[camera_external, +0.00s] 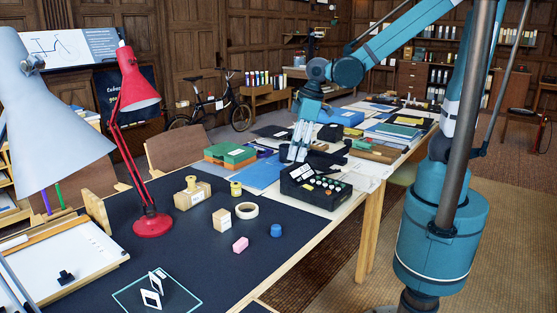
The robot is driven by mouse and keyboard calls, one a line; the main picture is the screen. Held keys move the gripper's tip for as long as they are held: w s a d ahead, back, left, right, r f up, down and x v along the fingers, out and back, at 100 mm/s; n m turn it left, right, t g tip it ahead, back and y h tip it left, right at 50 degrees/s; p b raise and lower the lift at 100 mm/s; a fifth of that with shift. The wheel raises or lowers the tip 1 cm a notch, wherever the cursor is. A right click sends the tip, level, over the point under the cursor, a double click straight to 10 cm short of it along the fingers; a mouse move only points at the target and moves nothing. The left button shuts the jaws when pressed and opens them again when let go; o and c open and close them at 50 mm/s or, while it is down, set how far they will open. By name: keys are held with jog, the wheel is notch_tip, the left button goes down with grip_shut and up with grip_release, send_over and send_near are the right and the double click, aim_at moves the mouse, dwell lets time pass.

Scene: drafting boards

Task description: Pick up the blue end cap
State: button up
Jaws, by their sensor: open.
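The blue end cap (276,230) is a small blue cylinder on the dark mat, near the table's right edge. My gripper (297,155) hangs fingers down farther back, above and behind the black box with buttons. It is open and apart from the cap, which lies in front of it and lower in the picture. The fingertips are small in this view, and nothing shows between them.
The black button box (316,186) stands between my gripper and the cap. A red lamp (152,224) stands farther left. The mat in front of the cap is clear.

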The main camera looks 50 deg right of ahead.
jog(key=a+f+n+g+b, duration=0.1)
jog(key=a+f+n, duration=0.2)
jog(key=a+f, duration=0.55)
jog(key=n+g+h+b, duration=0.1)
jog(key=n, duration=0.1)
send_over(276, 226)
jog(key=f, duration=0.4)
jog(key=d+f, duration=0.1)
jog(key=f, duration=0.1)
jog(key=shift+w+f, duration=0.2)
jog(key=shift+w, duration=0.05)
jog(key=shift+s+a+f+n+g, duration=0.3)
jog(key=shift+a+f+n, duration=0.1)
jog(key=shift+a+f, duration=0.15)
jog(key=shift+d, duration=0.1)
jog(key=shift+f+b, duration=0.35)
jog(key=shift+f, duration=0.9)
jog(key=shift+f, duration=0.1)
jog(key=shift+f+b, duration=0.8)
jog(key=shift+f, duration=1.7)
jog(key=shift+c, duration=0.3)
